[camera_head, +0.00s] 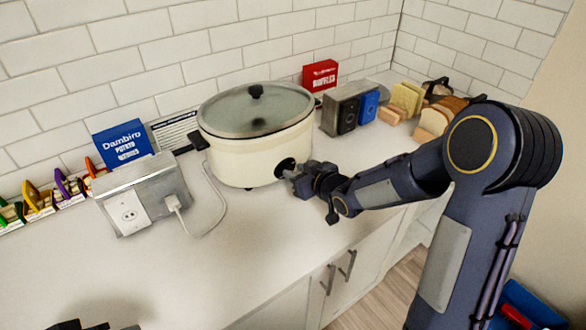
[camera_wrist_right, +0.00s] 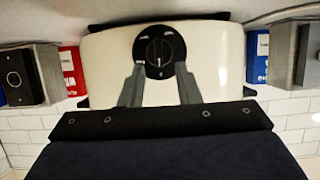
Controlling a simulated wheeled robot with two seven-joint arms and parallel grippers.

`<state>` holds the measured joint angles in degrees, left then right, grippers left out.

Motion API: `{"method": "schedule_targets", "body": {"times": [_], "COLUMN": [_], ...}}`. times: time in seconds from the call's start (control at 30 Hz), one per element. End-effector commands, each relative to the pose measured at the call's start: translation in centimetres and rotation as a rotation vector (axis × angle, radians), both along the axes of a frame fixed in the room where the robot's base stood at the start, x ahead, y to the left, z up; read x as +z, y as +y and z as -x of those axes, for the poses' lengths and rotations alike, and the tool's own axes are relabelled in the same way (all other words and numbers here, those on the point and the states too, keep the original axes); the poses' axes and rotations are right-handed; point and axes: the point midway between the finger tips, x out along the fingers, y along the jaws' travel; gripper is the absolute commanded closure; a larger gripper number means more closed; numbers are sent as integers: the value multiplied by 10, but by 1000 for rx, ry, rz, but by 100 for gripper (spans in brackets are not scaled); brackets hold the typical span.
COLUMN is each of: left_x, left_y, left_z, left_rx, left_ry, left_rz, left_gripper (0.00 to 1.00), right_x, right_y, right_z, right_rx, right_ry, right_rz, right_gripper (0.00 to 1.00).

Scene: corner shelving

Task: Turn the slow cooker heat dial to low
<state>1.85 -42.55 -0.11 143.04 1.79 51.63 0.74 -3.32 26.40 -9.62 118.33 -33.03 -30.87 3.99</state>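The slow cooker (camera_head: 240,156) is cream with a glass lid and stands on the counter against the wall. Its black round heat dial (camera_head: 285,164) is on the front. My right gripper (camera_head: 290,174) is right at the dial, partly covering it. In the right wrist view the dial (camera_wrist_right: 158,50) shows a light pointer line, but its markings are too small to read. The two fingers of the right gripper (camera_wrist_right: 160,72) are apart, at either side of the dial's near edge, with nothing between them. Contact cannot be told. A dark piece of my left gripper (camera_head: 95,326) shows at the bottom left edge.
A grey outlet box (camera_head: 145,192) with a plugged-in white cord (camera_head: 212,215) stands left of the cooker. A blue box (camera_head: 123,143), a red box (camera_head: 320,75), a speaker-like grey box (camera_head: 345,108) and bread (camera_head: 436,116) line the wall. The front counter is clear.

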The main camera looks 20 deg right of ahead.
Motion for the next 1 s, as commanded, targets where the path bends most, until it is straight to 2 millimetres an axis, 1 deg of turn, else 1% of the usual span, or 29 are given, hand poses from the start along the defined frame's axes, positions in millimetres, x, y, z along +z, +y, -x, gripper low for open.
{"method": "schedule_targets", "body": {"times": [0.1, 0.2, 0.43, 0.47, 0.6, 0.7, 1.0], "left_x": [3, 3, 3, 3, 3, 3, 4], "left_y": [0, 0, 0, 0, 0, 0, 0], "left_z": [0, 0, 0, 0, 0, 0, 0], "left_rx": [0, 0, 0, 0, 0, 0, 0], "left_ry": [0, 0, 0, 0, 0, 0, 0], "left_rz": [0, 0, 0, 0, 0, 0, 0], "left_gripper": [64, 64, 64, 64, 64, 64, 64], "right_x": [-4, -6, -7, -7, -7, -7, -6], "right_y": [4, 5, 5, 5, 5, 5, 5], "right_z": [-10, -14, -15, -15, -15, -15, -15], "right_rx": [1, 0, -1, -1, -1, -1, -1], "right_ry": [2, 1, 0, 0, 0, 0, 4], "right_rz": [1, 1, 1, 1, 2, 2, -9], "right_gripper": [70, 70, 70, 71, 90, 100, 100]}}
